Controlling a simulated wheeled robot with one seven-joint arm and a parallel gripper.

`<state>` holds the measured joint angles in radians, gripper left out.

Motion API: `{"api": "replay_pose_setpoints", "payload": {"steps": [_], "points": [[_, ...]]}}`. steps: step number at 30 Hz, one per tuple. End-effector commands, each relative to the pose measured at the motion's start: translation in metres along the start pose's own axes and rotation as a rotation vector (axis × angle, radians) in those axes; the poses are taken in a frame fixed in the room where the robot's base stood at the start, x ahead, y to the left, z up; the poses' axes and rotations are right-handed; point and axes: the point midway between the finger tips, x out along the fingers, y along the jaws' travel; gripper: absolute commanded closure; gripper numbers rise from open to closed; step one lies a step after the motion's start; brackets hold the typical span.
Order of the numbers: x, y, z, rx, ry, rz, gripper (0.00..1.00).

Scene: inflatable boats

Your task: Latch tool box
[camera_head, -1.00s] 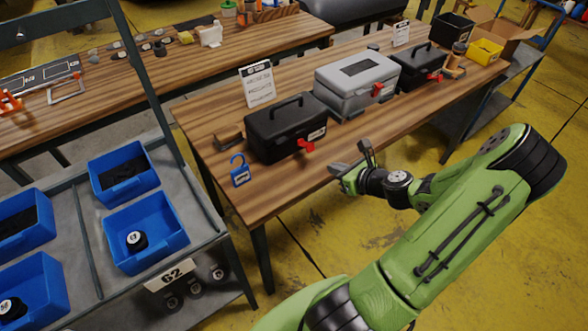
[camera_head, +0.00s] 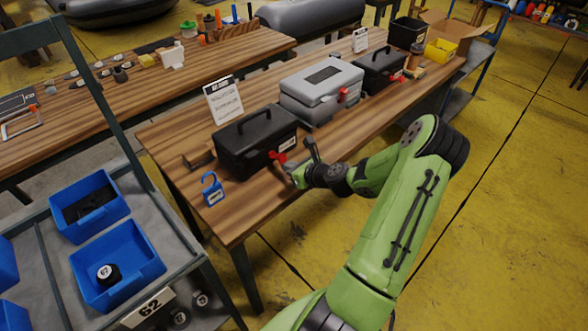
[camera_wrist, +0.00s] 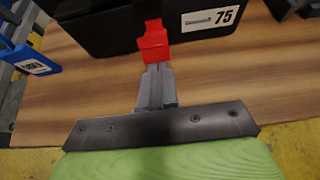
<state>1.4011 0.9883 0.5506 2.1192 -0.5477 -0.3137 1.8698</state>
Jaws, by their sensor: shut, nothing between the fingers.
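The black tool box (camera_head: 252,143) with a top handle sits near the left end of the wooden workbench (camera_head: 238,222), lid down. Its red latch (camera_head: 277,157) is on the front face; in the wrist view the latch (camera_wrist: 153,42) is beside a white label reading 75. My gripper (camera_head: 285,166) is shut and empty, right in front of the latch. In the wrist view its fingertips (camera_wrist: 156,73) are just below the latch's lower end. I cannot tell whether they touch it. The latch's catch is not clear to see.
A blue padlock-shaped tag (camera_head: 212,189) stands left of the box. A grey tool box (camera_head: 300,101) and a smaller black one (camera_head: 379,72) stand to the right. A paper sign (camera_head: 223,100) is behind. Blue bins (camera_head: 118,262) fill the rack at left.

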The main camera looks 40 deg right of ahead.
Motion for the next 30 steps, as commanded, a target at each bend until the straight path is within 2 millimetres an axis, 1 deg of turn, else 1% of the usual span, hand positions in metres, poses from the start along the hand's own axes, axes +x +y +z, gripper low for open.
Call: {"api": "replay_pose_setpoints", "payload": {"steps": [12,30], "points": [[0.000,0.000,0.000,0.000,0.000,0.000,1.00],[-0.009,0.000,0.020,0.000,0.000,0.000,1.00]]}}
